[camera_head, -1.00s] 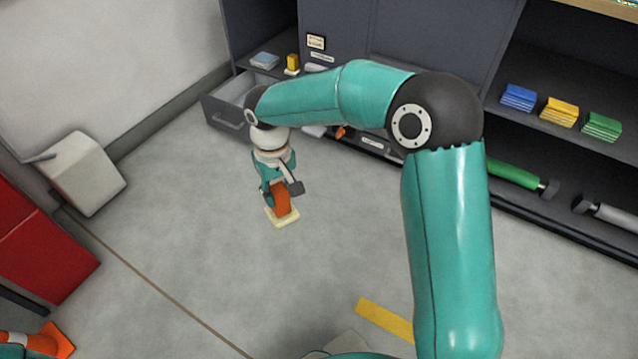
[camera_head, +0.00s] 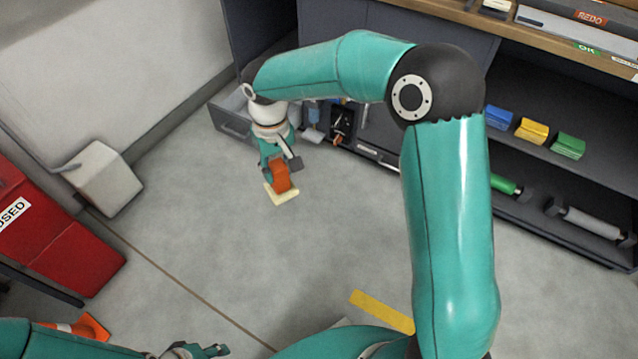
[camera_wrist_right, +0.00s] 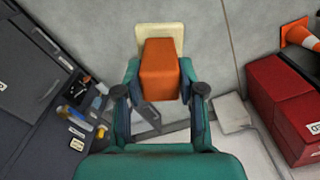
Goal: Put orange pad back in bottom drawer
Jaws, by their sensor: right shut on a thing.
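The orange pad (camera_head: 280,178) is an orange block with a cream plate (camera_head: 283,195) at its far end from the wrist. My right gripper (camera_head: 279,166) is shut on it and holds it in front of the cabinet. In the right wrist view the orange block (camera_wrist_right: 160,70) sits between the two fingers of the right gripper (camera_wrist_right: 160,90). A grey drawer (camera_head: 229,121) low at the cabinet's left stands pulled out, partly hidden behind my right wrist. The pad is outside it, to its right and nearer. My left gripper (camera_head: 197,350) shows at the bottom edge, its jaws unclear.
The cabinet's right shelf holds blue (camera_head: 499,118), yellow (camera_head: 531,130) and green (camera_head: 568,146) pads, with green and grey rollers below. A white box (camera_head: 103,180) and a red cabinet (camera_head: 55,240) stand left. An orange cone (camera_head: 92,326) is lower left. The floor between is clear.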

